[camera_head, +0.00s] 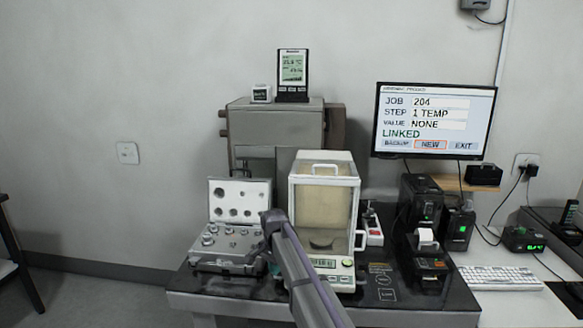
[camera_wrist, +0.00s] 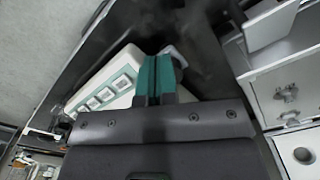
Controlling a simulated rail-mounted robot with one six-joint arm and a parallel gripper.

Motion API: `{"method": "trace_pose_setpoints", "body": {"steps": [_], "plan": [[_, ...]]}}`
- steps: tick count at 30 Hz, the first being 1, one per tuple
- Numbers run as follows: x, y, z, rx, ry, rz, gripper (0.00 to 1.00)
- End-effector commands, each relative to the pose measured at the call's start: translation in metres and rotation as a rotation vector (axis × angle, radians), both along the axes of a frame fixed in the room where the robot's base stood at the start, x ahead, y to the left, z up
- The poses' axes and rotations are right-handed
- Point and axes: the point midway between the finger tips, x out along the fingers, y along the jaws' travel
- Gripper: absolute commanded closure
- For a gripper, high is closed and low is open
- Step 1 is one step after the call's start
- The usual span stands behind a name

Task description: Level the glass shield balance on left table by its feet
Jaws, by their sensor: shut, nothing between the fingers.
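The glass shield balance (camera_head: 325,172) stands on the dark left table, with a white frame, glass panes and a round pan inside. Its front panel has a small green display and keys; a white panel with a teal border and grey keys (camera_wrist: 105,92) fills the left of the wrist view. My gripper (camera_wrist: 155,78) has teal fingers pressed together, with nothing between them, at this panel's edge. In the head view my arm hides most of the gripper, low at the balance's left front corner. The feet and any level bubble cannot be made out.
An open weight case (camera_head: 228,262) stands close left of the balance and shows at the right in the wrist view (camera_wrist: 278,75). A printer (camera_head: 428,262) and other black devices stand to the right. The dark table front (camera_head: 395,312) is mostly clear. A monitor (camera_head: 434,120) reads "LINKED".

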Motion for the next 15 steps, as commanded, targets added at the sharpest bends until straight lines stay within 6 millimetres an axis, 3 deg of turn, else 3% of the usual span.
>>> {"method": "trace_pose_setpoints", "body": {"steps": [1, 3, 15], "plan": [[0.0001, 0.0001, -0.0133, 0.000, 0.000, 0.000, 1.00], [-0.0001, 0.0002, -0.0170, 0.000, 0.000, 0.000, 1.00], [-0.0042, -0.0004, -0.0187, 0.001, 0.007, -0.001, 1.00]]}}
